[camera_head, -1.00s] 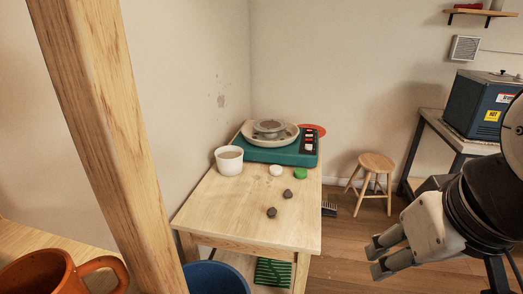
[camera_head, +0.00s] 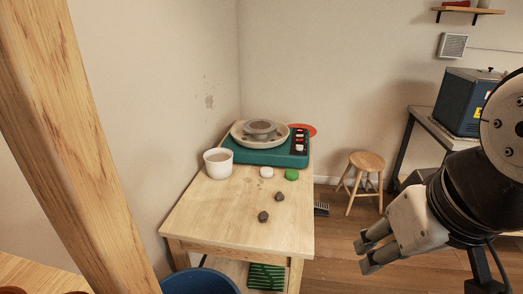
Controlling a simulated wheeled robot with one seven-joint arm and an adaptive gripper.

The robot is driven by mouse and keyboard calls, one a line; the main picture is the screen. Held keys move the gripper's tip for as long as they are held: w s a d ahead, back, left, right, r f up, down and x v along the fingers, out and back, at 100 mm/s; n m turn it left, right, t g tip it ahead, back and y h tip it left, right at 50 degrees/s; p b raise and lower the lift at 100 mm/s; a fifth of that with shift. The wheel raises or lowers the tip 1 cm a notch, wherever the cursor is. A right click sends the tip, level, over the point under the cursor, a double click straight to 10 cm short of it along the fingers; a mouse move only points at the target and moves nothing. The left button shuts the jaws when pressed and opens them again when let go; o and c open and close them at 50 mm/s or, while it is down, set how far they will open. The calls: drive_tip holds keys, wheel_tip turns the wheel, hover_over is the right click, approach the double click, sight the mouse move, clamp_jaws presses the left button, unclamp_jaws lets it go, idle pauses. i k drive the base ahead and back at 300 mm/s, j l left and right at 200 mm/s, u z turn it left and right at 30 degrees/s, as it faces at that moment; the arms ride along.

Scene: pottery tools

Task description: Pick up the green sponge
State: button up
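The green sponge (camera_head: 291,174) is a small, rounded green piece on the wooden table (camera_head: 215,216), just in front of the teal pottery wheel (camera_head: 270,155). It lies to the right of a similar white piece (camera_head: 266,172). My gripper (camera_head: 364,256) is at the right of the picture, well to the right of the table and apart from the sponge. Its two fingers point left, with a gap between them, and nothing shows in it.
A white cup (camera_head: 218,164) stands at the table's left. Two dark lumps (camera_head: 264,216) lie near its middle. A wooden post (camera_head: 75,150) crosses the left foreground. A blue bucket (camera_head: 200,282) is below the front edge. A stool (camera_head: 362,178) stands to the right.

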sight(292, 175)
drive_tip(key=i+l, duration=0.1)
drive_tip(key=l, duration=0.25)
drive_tip(key=l+u, duration=0.1)
drive_tip(key=l, duration=0.3)
drive_tip(key=i+l+u, duration=0.2)
drive_tip(key=i+l, duration=0.25)
drive_tip(key=l, duration=0.2)
drive_tip(key=i+l, duration=0.2)
drive_tip(key=l, duration=0.15)
drive_tip(key=i+l+u, duration=0.15)
drive_tip(key=l, duration=0.2)
drive_tip(key=i+l+u, duration=0.1)
drive_tip(key=l, duration=0.3)
drive_tip(key=i+l+u, duration=0.2)
drive_tip(key=i+l, duration=0.8)
